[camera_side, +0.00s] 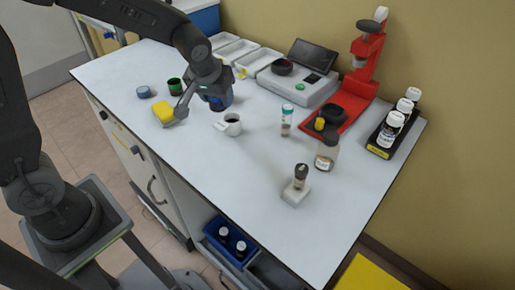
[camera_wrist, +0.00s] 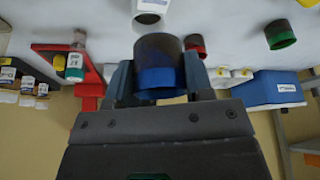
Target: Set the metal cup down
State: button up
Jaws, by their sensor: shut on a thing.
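My gripper (camera_wrist: 159,80) is shut on a dark cup with a blue band (camera_wrist: 158,62), which I take for the metal cup. One finger presses each side of it. In the side view the cup (camera_side: 219,101) shows dark blue, partly hidden by my gripper (camera_side: 206,92), over the back middle of the white table (camera_side: 245,185). I cannot tell whether its base touches the table. A small white cup with dark contents (camera_side: 232,125) stands just in front of it.
A green cup (camera_side: 175,87) and a blue lid-like piece (camera_side: 144,92) are to the left. A scale (camera_side: 297,84), red stand (camera_side: 348,105) and bottles (camera_side: 327,153) are to the right.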

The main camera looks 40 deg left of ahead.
send_over(260, 149)
jog(key=s, duration=0.1)
jog(key=f, duration=0.6)
jog(key=shift+s+d+f, duration=0.15)
jog(key=shift+d+f, duration=0.05)
jog(key=shift+f, duration=2.1)
jog(key=o, duration=0.9)
jog(key=shift+f, duration=0.15)
jog(key=v, duration=1.2)
jog(key=shift+s+r, duration=0.15)
jog(key=shift+r, duration=0.05)
